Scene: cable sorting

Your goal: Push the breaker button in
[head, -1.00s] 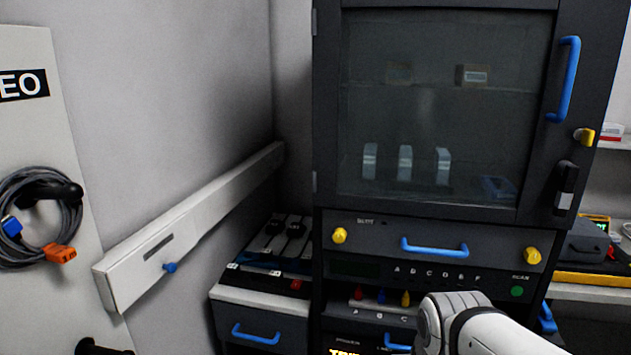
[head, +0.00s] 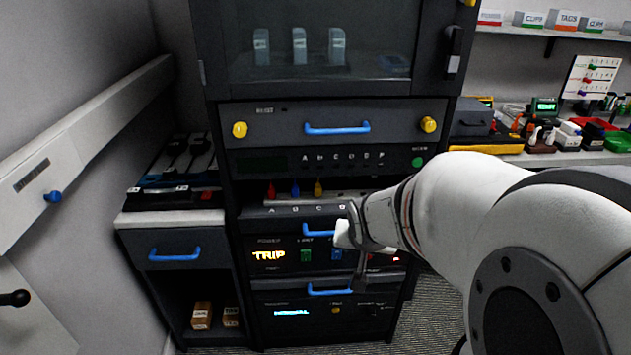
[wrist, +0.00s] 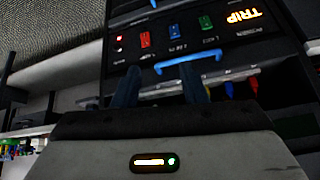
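The dark power panel (head: 275,241) is low in the cabinet and shows an orange TRIP display (head: 268,255). In the wrist view the panel appears upside down, with a green switch (wrist: 206,22), a blue switch (wrist: 175,31), a red switch (wrist: 145,38) and a small red light (wrist: 118,39). I cannot tell which control is the breaker button. My gripper (head: 352,243) is in front of the panel's right part and hides some of it. In the wrist view my gripper (wrist: 161,86) has its two dark fingers apart with nothing between them.
A blue drawer handle (head: 318,232) is just above the panel controls, close beyond my fingers. Red, blue and yellow plugs (head: 295,188) stand on the shelf above. A low drawer unit (head: 172,240) stands at left; a cluttered bench (head: 535,158) is at right.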

